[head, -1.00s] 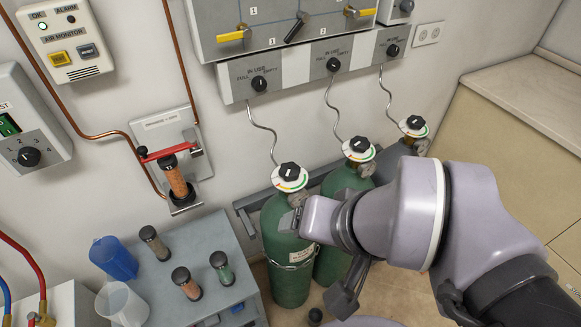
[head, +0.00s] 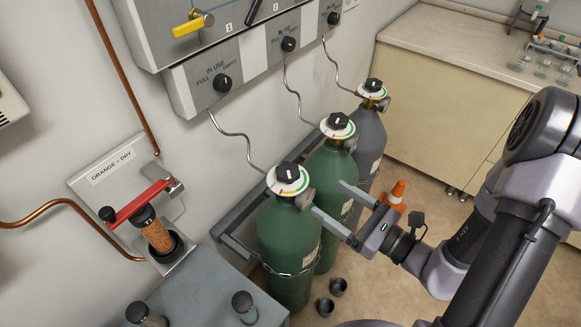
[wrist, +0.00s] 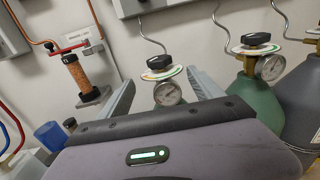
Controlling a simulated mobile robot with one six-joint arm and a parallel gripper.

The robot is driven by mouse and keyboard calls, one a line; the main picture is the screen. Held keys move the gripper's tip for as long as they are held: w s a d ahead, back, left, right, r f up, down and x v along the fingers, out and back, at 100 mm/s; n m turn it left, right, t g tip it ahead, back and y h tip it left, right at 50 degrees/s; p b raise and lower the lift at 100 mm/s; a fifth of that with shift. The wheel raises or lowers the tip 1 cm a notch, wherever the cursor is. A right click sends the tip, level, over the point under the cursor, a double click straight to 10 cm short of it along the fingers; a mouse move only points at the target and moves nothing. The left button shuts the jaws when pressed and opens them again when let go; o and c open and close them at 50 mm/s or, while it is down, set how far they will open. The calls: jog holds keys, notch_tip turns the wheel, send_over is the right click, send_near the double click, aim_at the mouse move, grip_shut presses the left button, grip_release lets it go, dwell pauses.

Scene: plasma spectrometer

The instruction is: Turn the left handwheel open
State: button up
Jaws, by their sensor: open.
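The left handwheel (head: 289,172) is a black knob above a white, coloured-edged disc on the left green cylinder (head: 287,240). My gripper (head: 326,196) is open and empty, to the right of and a little below this handwheel in the head view, with its two grey fingers pointing toward the left cylinder. In the wrist view, the left handwheel (wrist: 160,62) and a round gauge (wrist: 167,93) show between the spread fingers (wrist: 163,82). I see no contact with the handwheel. The gripper body hides the cylinder below in the wrist view.
A middle green cylinder (head: 330,165) and a grey cylinder (head: 368,135) stand close by, each with a black handwheel. Thin bent tubes run up to the wall panel (head: 195,92). An orange-filled dryer tube (head: 157,236) and a grey bench (head: 205,290) are at left.

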aim_at(278, 165)
jog(key=b+x, duration=0.2)
jog(key=x, duration=1.2)
jog(key=shift+s+a, duration=0.1)
jog(key=shift+c, duration=0.4)
jog(key=c, duration=1.3)
